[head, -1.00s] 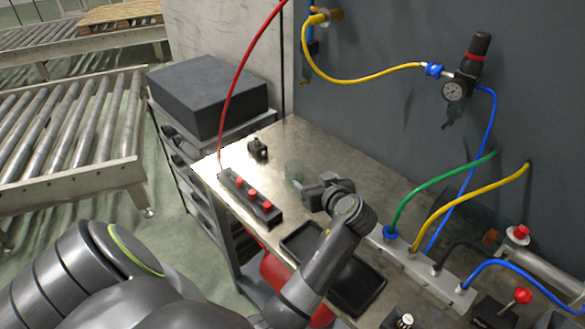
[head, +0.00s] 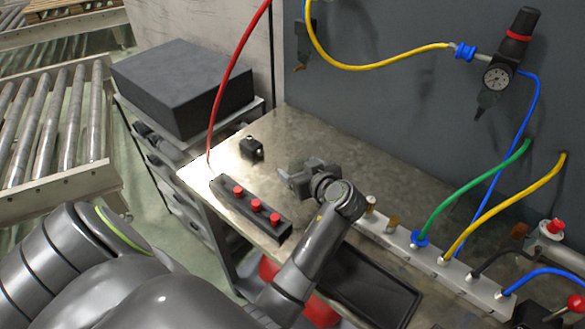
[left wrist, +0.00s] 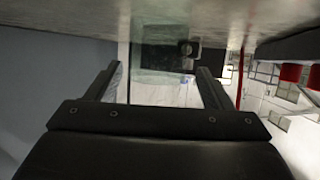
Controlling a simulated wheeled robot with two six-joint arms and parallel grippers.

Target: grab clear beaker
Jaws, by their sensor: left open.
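The clear beaker (left wrist: 150,62) shows in the left wrist view as a faint greenish glass shape, ahead of and between my two fingers. My left gripper (left wrist: 159,76) is open, with one finger on each side of the beaker's outline. I cannot tell whether the fingers touch the glass. In the head view my left gripper (head: 287,176) is low over the metal workbench (head: 310,135), and the beaker can hardly be made out beside its fingers. My right gripper is not in view.
A black box with red buttons (head: 252,208) lies close in front of the gripper. A small black block (head: 251,149) stands behind left. A black tray (head: 370,285) and a valve manifold with hoses (head: 420,256) are to the right. The bench behind the gripper is clear.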

